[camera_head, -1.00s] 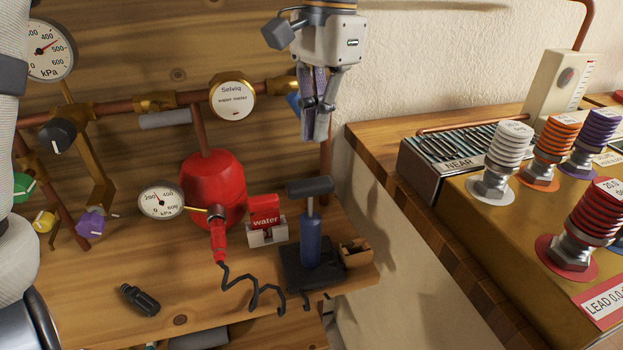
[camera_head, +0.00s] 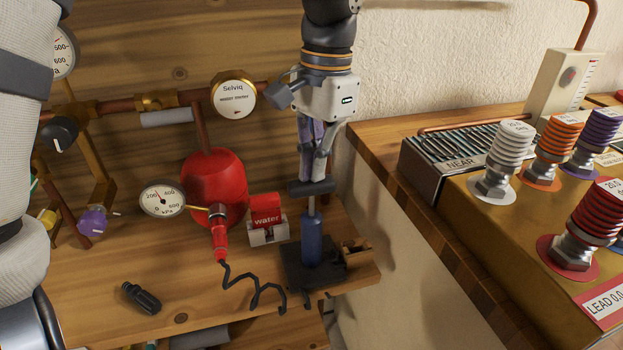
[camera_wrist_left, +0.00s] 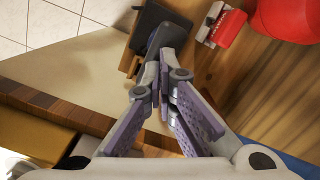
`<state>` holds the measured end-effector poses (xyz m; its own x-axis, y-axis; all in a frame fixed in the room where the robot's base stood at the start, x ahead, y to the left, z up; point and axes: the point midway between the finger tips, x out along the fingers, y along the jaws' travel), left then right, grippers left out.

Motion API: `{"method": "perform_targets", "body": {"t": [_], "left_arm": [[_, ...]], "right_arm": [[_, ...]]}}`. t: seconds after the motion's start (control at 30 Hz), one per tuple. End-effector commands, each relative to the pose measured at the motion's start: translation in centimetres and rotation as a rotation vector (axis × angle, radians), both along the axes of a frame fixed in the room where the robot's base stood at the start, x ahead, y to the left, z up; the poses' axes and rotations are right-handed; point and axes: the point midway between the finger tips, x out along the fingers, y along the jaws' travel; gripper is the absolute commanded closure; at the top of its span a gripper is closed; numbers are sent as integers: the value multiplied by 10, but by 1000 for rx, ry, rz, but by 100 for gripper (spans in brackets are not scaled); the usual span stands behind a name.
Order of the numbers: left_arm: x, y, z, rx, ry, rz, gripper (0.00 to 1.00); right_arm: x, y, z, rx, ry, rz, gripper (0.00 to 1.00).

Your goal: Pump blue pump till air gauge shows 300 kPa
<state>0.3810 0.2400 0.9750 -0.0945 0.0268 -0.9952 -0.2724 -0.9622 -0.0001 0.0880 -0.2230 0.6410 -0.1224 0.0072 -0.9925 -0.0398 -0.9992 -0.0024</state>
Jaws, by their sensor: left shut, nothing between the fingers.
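The blue pump (camera_head: 312,243) stands upright on its dark base on the wooden bench, with its dark T-handle (camera_head: 311,188) raised on a short rod. My left gripper (camera_head: 318,178) points down from above, shut and empty, with its fingertips just above or touching the handle; I cannot tell which. In the left wrist view the fingertips (camera_wrist_left: 160,65) are together at the handle (camera_wrist_left: 172,34). The air gauge (camera_head: 162,201) is round and white, beside the red tank; its needle is too small to read surely. My right gripper is not in view.
The red tank (camera_head: 213,188) stands behind the red water block (camera_head: 265,211). A black hose (camera_head: 250,288) curls before the pump, and a small wooden box (camera_head: 357,253) sits right of it. A black object (camera_head: 141,298) lies front left. Copper pipes run behind.

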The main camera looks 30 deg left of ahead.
Motion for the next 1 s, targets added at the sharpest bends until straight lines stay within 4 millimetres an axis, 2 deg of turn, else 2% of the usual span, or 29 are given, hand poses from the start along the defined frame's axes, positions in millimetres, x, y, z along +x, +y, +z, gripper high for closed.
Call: {"method": "perform_targets", "body": {"t": [0.33,0.5,0.73,1.0], "left_arm": [[-1,0,-40,1,4,0,100],[2,0,-39,1,2,0,100],[28,-8,-33,1,6,-1,100],[29,-8,-29,0,2,-1,100]], "right_arm": [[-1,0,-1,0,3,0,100],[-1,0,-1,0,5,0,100],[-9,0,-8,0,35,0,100],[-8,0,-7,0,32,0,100]]}}
